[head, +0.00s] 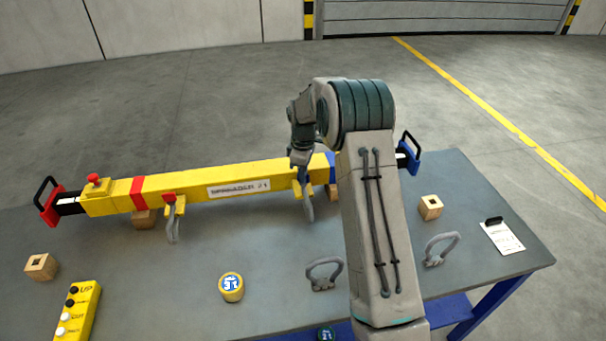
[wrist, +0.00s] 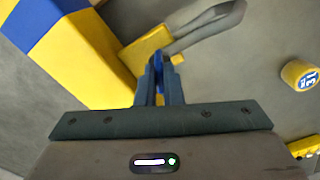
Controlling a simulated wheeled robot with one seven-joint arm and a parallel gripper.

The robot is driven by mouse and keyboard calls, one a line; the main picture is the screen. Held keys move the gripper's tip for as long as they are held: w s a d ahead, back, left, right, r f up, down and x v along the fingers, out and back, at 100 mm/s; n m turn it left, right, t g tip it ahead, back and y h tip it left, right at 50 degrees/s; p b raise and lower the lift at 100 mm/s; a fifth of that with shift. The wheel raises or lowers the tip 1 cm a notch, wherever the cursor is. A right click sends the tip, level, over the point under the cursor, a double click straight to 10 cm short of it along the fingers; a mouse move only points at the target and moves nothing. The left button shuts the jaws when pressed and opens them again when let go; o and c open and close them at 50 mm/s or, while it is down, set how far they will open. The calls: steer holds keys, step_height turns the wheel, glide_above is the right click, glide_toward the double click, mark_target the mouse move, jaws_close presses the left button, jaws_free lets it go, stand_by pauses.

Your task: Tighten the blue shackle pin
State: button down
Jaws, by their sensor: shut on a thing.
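My gripper (wrist: 159,88) is shut on the blue shackle pin (wrist: 158,60), whose blue end shows between the fingers in the wrist view. In the head view my gripper (head: 301,158) is at the yellow spreader beam (head: 255,175), above a grey shackle (head: 308,206) that hangs at the beam's right part. That shackle also shows in the wrist view (wrist: 212,27), beside a yellow lug (wrist: 146,47). How far the pin is screwed in cannot be told. A second grey shackle (head: 173,224) with a red pin (head: 169,197) hangs at the beam's left part.
The beam rests on wooden blocks on the grey table (head: 270,260). Two loose shackles (head: 324,274) (head: 441,249), a yellow round tin (head: 231,287), a yellow control pendant (head: 78,312), wooden blocks (head: 430,207) and a tagged card (head: 502,237) lie around it.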

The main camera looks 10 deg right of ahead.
steer(key=m+b, duration=0.2)
steer(key=m, duration=0.1)
steer(key=shift+f, duration=0.1)
steer(key=m+b, duration=0.1)
steer(key=m, duration=0.3)
steer(key=m+b, duration=0.1)
steer(key=m, duration=0.2)
steer(key=shift+m, duration=0.3)
steer(key=m+b, duration=0.1)
steer(key=m, duration=0.3)
steer(key=shift+m, duration=0.3)
steer(key=m, duration=0.3)
steer(key=shift+r+m, duration=0.2)
steer(key=shift+m, duration=0.1)
steer(key=m, duration=0.4)
steer(key=shift+m, duration=0.3)
steer(key=m, duration=0.3)
steer(key=shift+w+r+m+p, duration=0.1)
steer(key=shift+m+p, duration=0.45)
steer(key=shift+m, duration=1.45)
